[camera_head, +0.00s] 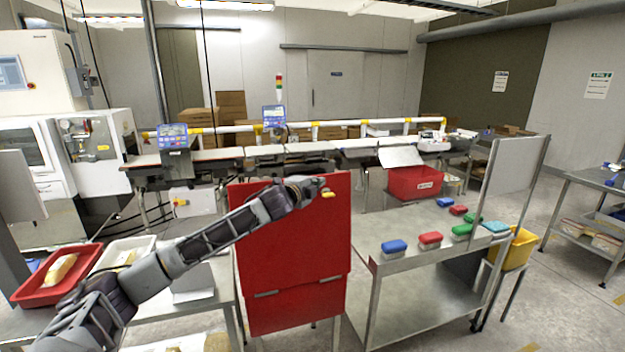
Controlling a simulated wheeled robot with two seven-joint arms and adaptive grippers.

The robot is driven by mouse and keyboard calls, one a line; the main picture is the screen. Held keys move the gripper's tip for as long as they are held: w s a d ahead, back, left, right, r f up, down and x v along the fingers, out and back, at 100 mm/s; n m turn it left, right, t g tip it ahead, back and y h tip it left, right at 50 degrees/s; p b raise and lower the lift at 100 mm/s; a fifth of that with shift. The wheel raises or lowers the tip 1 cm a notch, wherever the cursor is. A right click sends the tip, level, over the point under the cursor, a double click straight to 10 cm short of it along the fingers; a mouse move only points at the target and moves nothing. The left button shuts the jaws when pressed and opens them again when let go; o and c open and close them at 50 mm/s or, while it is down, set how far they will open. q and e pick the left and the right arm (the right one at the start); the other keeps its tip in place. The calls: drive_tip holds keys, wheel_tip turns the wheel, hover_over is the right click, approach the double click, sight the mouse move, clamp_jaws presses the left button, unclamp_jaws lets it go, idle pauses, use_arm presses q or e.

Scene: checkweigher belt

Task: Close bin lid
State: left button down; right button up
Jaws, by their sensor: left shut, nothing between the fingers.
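A red bin (296,308) stands on legs in the middle. Its large red lid (290,240) stands upright above two hinges on the side facing me. The lid hides the bin's opening and inside. My left arm reaches in from the lower left. My left gripper (325,191) is shut and empty, at the upper right part of the lid, overlapping its near face in the picture. I cannot tell whether it touches the lid. My right gripper is not in view.
A steel table (400,285) to the right holds several blue, red and green packs. A red crate (415,183) with a white label stands behind it. A conveyor (290,150) runs across the back. A red tray (50,285) and white tray (125,252) lie at left.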

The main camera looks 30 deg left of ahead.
use_arm(q)
drive_tip(key=shift+w+a+f+p, duration=0.2)
drive_tip(key=shift+w+a+p, duration=0.1)
drive_tip(key=shift+w+a, duration=0.75)
drive_tip(key=shift+s+a, duration=0.1)
